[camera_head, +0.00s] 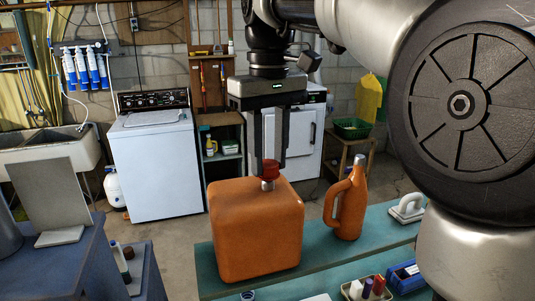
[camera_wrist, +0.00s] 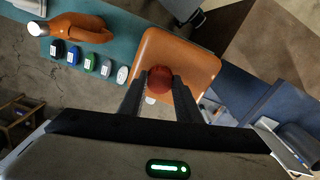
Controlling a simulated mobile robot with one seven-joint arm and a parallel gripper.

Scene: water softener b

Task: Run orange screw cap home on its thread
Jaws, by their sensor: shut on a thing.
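The screw cap (camera_head: 271,169) looks red rather than orange. It sits between the fingertips of my gripper (camera_head: 270,163), which points straight down and is shut on it. The cap is upright, right above a short metallic neck (camera_head: 267,184) on top of a boxy orange container (camera_head: 254,233). I cannot tell whether the thread is engaged. In the wrist view, both fingers flank the round cap (camera_wrist: 160,78) over the orange container (camera_wrist: 190,55). A small pale spot, perhaps the neck, shows just below the cap there.
The container stands on a teal bench (camera_head: 330,251). An orange jug with a handle (camera_head: 346,205) stands to its right, and a white-handled tool (camera_head: 408,208) lies farther right. A tray of small bottles (camera_head: 368,289) is at the front. A blue table (camera_head: 50,265) is at left.

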